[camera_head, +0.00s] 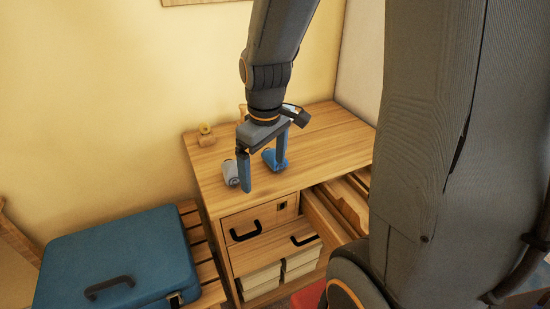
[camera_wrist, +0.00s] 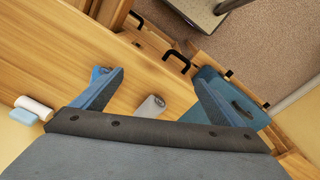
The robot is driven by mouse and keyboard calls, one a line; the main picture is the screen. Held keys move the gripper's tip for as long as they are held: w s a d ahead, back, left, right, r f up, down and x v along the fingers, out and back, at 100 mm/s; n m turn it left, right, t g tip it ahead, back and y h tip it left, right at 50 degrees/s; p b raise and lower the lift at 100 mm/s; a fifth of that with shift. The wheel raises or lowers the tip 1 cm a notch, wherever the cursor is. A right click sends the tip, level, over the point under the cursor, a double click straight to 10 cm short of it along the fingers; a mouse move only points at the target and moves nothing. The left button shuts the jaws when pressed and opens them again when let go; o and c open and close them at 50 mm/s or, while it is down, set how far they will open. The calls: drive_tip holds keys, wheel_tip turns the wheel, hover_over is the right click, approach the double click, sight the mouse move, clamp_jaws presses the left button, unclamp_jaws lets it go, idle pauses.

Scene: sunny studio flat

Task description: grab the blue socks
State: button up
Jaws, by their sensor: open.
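The blue socks (camera_head: 275,159) are a rolled bundle on the wooden dresser top. In the wrist view they show at the left (camera_wrist: 97,74), partly hidden behind one finger. My gripper (camera_head: 263,174) is open and empty, pointing down over the dresser top. In the head view, its right finger overlaps the blue socks; I cannot tell whether it touches them. A pale grey roll (camera_head: 231,173) lies by the left finger. In the wrist view this grey roll (camera_wrist: 151,106) shows between my fingers (camera_wrist: 160,75), so the blue socks are outside the gap there.
The dresser (camera_head: 330,135) has an open drawer (camera_head: 325,216) at its front right. A small yellowish object (camera_head: 206,136) stands at the back left. White rolls (camera_wrist: 34,108) lie at left in the wrist view. A blue suitcase (camera_head: 120,260) rests on a slatted bench left of the dresser.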

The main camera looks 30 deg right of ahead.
sight(274, 153)
drive_tip(key=w+d+n, duration=0.3)
drive_tip(key=w+n, duration=0.1)
drive_tip(key=w+d+n+b, duration=0.1)
drive_tip(key=w+d+n, duration=0.2)
drive_tip(key=w+n, duration=0.2)
drive_tip(key=w+d+f+n+g, duration=0.1)
drive_tip(key=w+d+n, duration=0.2)
drive_tip(key=w+n, duration=0.1)
drive_tip(key=shift+w+d+n, duration=0.1)
drive_tip(key=shift+w+n, duration=0.15)
drive_tip(key=shift+n, duration=0.05)
drive_tip(key=shift+w+d+f, duration=0.1)
drive_tip(key=shift+f, duration=0.5)
drive_tip(key=shift+f+p, duration=1.1)
drive_tip(key=shift+f, duration=2.2)
drive_tip(key=shift+c, duration=0.4)
drive_tip(key=c, duration=1.1)
